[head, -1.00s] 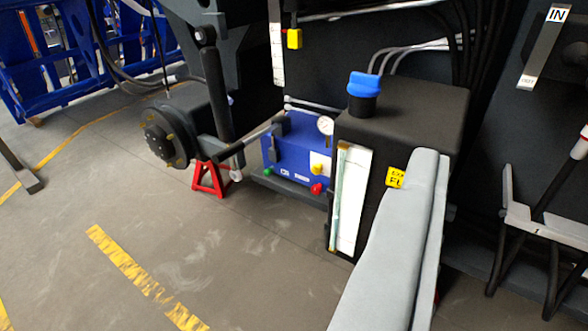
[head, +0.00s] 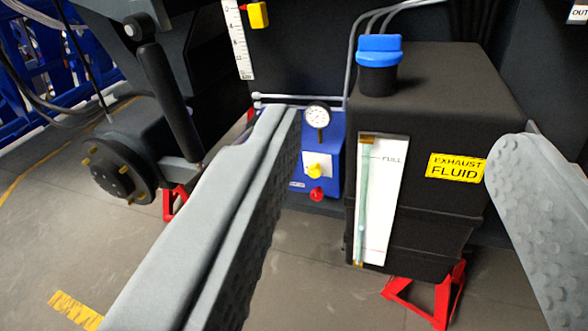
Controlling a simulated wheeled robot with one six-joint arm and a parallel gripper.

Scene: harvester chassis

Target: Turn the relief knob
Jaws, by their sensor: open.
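A blue hydraulic unit (head: 330,150) sits low in the middle, partly hidden behind the left finger of my gripper (head: 395,135). On its front are a yellow knob (head: 315,170) and a red knob (head: 317,195) just below it. No label that I can read tells which is the relief knob. A round pressure gauge (head: 317,117) stands above the yellow knob. My gripper is wide open and empty. Its left finger reaches toward the unit; its right finger is at the right edge. The knobs lie beyond the fingertips, right of the left finger.
A black exhaust fluid tank (head: 490,95) with a blue cap (head: 379,50) stands between the fingers, right of the unit. Red stands (head: 430,300) are below it and at left. A wheel hub (head: 118,175) is on the left. A yellow lever (head: 258,14) is above.

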